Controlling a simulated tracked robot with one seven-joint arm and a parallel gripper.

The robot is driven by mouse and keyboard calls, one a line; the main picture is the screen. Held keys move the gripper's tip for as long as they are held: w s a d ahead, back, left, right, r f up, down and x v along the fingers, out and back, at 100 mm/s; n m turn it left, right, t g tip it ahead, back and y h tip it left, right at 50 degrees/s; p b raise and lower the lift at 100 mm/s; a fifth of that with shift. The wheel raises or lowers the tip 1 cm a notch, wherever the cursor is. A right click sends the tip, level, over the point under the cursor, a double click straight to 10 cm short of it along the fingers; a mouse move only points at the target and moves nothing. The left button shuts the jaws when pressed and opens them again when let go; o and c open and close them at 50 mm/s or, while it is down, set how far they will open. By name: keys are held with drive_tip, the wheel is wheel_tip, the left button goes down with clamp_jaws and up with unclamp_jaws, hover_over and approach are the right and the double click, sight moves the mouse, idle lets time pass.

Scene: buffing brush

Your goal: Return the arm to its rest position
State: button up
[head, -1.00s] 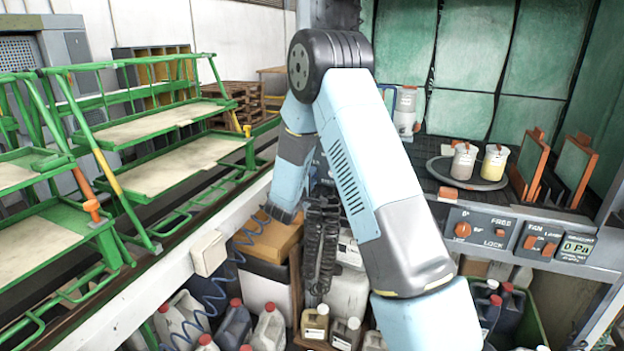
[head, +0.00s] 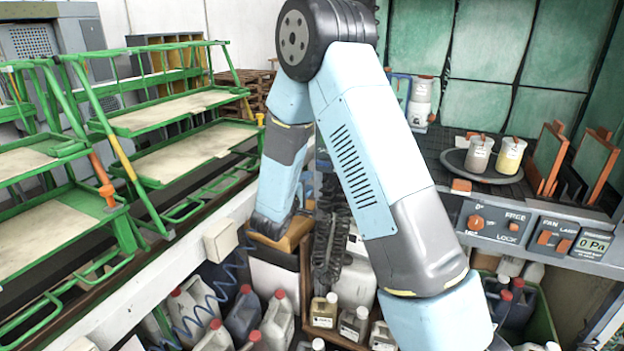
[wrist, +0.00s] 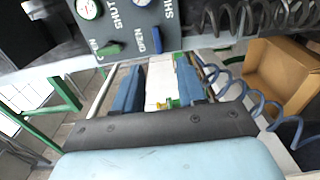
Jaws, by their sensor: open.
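My arm, light blue and grey, fills the middle of the head view, folded at a dark upper joint, with its lower part running down past the bottom edge. My gripper shows only in the wrist view (wrist: 158,88). Its two blue fingers are parallel and apart, with nothing held between them. Beyond the fingers is a grey valve panel (wrist: 135,30) with gauges, a green handle and a blue handle. The head view does not show the fingers.
A green rack with shelves (head: 185,155) stands at the left. A booth bench with a turntable (head: 480,172) and two cups is at the right, above a control panel (head: 495,222). Several jugs (head: 280,322) stand below. Coiled blue hose (wrist: 240,90) hangs close right of my gripper.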

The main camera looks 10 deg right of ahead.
drive_tip(key=shift+s+a, duration=0.3)
drive_tip(key=shift+s, duration=0.15)
